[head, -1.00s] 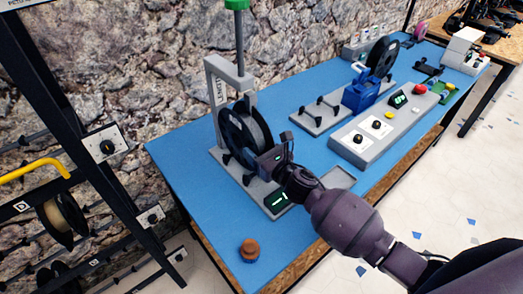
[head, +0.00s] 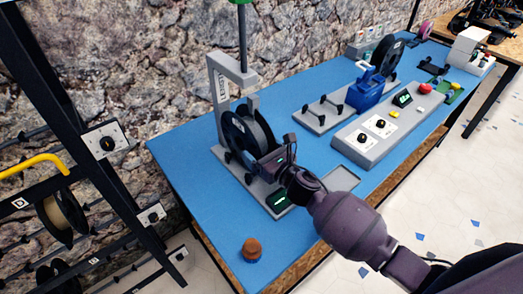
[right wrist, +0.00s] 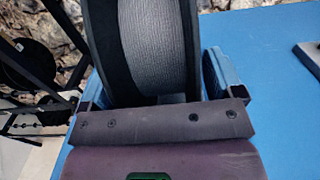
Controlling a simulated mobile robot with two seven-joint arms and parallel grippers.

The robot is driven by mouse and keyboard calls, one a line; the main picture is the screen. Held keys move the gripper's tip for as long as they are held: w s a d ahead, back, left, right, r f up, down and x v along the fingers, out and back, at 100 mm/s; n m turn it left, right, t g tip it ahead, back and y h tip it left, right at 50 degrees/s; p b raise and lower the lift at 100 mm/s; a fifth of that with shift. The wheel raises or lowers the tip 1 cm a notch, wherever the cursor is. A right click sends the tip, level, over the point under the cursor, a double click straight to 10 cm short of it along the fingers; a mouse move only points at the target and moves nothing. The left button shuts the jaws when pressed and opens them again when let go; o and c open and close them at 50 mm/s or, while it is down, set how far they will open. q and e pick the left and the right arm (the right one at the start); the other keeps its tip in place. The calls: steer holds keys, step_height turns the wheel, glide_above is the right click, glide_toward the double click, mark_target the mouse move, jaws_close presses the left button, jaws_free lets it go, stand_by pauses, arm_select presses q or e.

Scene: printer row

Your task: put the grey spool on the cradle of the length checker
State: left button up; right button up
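The grey spool (head: 262,132), grey winding between black flanges, stands upright at the cradle (head: 248,178) of the length checker (head: 216,85), beside its upright frame. It looks seated between the dark cradle posts, but its underside is partly hidden. My right gripper (head: 274,160) is at the spool's near side. In the right wrist view the spool (right wrist: 156,45) stands between the two fingers, slightly left of centre and a little askew to them. The fingers sit wide apart and look open around it; the left fingertip is partly hidden. My left gripper is out of view.
A brown-topped knob (head: 251,249) stands near the table's front left corner. To the right are a control panel (head: 362,148), an empty post stand (head: 318,117), and a blue holder (head: 370,88) by another black spool (head: 388,50). A shelf rack (head: 70,120) stands at left.

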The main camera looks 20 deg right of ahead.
steer(key=shift+s+d+f, duration=0.1)
steer(key=shift+s+d, duration=0.1)
steer(key=shift+s, duration=0.2)
steer(key=v, duration=1)
stand_by(0.4)
steer(key=s+d+f+m+g+h, duration=0.15)
steer(key=s+d+m+h, duration=0.3)
steer(key=m, duration=0.75)
steer(key=s+d+f+m+g+h, duration=0.1)
steer(key=s+d+m+g+h, duration=0.3)
steer(key=m, duration=0.7)
steer(key=s+f+m+g, duration=0.2)
steer(key=s+m+g, duration=0.6)
steer(key=s+m, duration=0.95)
steer(key=w+f+n+t+y, duration=0.1)
steer(key=w+f+t, duration=0.5)
steer(key=f+t, duration=0.2)
steer(key=shift+w+a+f, duration=0.4)
steer(key=shift+a+f, duration=0.1)
steer(key=shift+f, duration=0.55)
